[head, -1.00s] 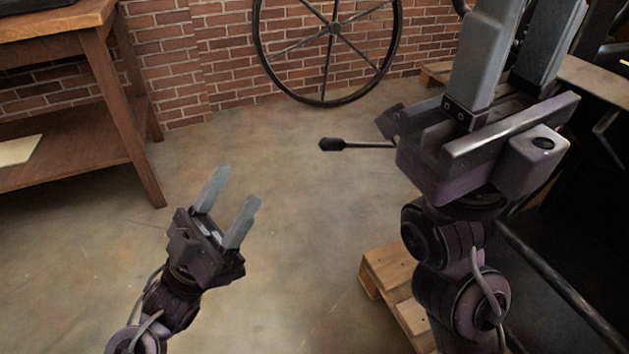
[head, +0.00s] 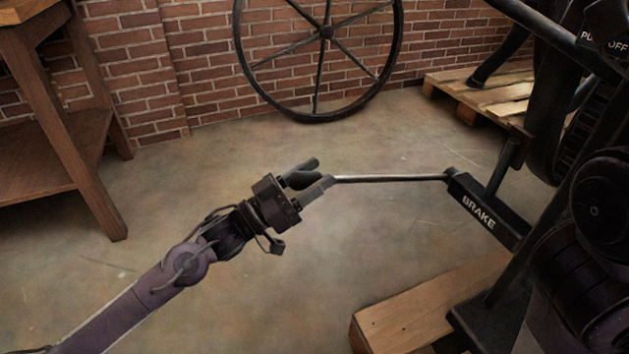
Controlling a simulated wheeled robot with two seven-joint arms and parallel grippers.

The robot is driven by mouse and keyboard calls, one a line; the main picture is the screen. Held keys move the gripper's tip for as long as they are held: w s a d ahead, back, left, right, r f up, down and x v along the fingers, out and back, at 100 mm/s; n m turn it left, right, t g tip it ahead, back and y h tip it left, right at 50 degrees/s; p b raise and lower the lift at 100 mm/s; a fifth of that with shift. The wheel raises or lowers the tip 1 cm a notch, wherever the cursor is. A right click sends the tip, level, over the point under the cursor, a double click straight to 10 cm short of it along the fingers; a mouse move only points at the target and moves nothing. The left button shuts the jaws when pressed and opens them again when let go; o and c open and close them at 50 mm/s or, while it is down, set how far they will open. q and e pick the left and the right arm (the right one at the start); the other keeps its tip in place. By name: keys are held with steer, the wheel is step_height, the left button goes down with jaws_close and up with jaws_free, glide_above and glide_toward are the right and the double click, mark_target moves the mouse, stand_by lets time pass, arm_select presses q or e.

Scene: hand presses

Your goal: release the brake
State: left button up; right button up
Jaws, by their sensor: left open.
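The brake lever is a thin grey rod (head: 390,178) that sticks out to the left from a black bracket marked BRAKE (head: 478,212). In the head view its dark grip end is at my left gripper (head: 318,176) and is partly hidden by it. My left gripper is open, with its fingers at the grip end; I cannot tell whether they touch it. The rod lies roughly level. My right gripper is not in view; part of what looks like my right arm shows at the right edge.
The black press frame (head: 505,290) stands at the right on wooden beams (head: 430,305). A pallet (head: 490,95) lies behind it. A large spoked wheel (head: 327,32) leans on the brick wall. A wooden table (head: 75,150) is at the left. The floor between is clear.

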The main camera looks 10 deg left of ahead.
arm_select(q)
steer(key=shift+w+d+r, duration=0.15)
steer(key=shift+d, duration=0.05)
